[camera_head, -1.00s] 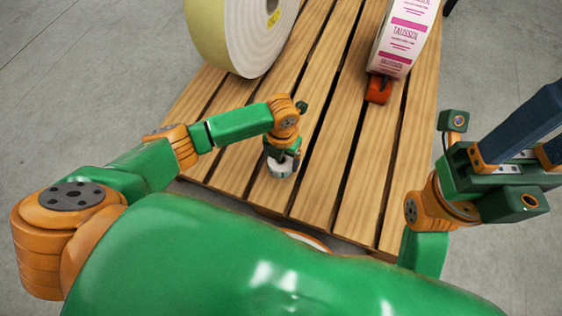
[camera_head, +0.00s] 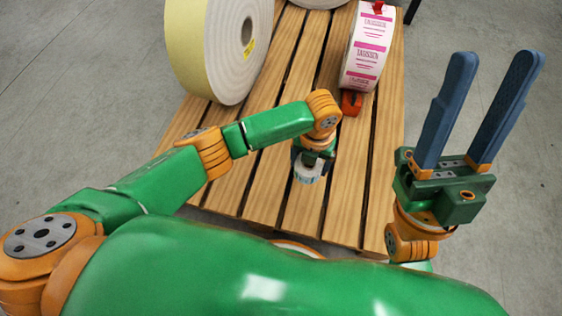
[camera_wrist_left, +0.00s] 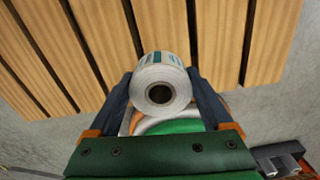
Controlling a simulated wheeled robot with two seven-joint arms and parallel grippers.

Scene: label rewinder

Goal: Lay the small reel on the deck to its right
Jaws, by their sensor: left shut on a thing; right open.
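The small reel (camera_head: 308,168) is a white roll with a dark core and a printed outer label. My left gripper (camera_head: 311,160) is shut on it over the front part of the slatted wooden deck (camera_head: 262,185). In the left wrist view the small reel (camera_wrist_left: 160,88) sits between the two dark fingers of my left gripper (camera_wrist_left: 162,92), its round face towards the camera. Whether it touches the slats cannot be told. My right gripper (camera_head: 490,105) is open and empty, its blue fingers pointing up over the floor right of the deck.
A large reel (camera_head: 222,50) with a yellowish side stands at the back left of the deck.

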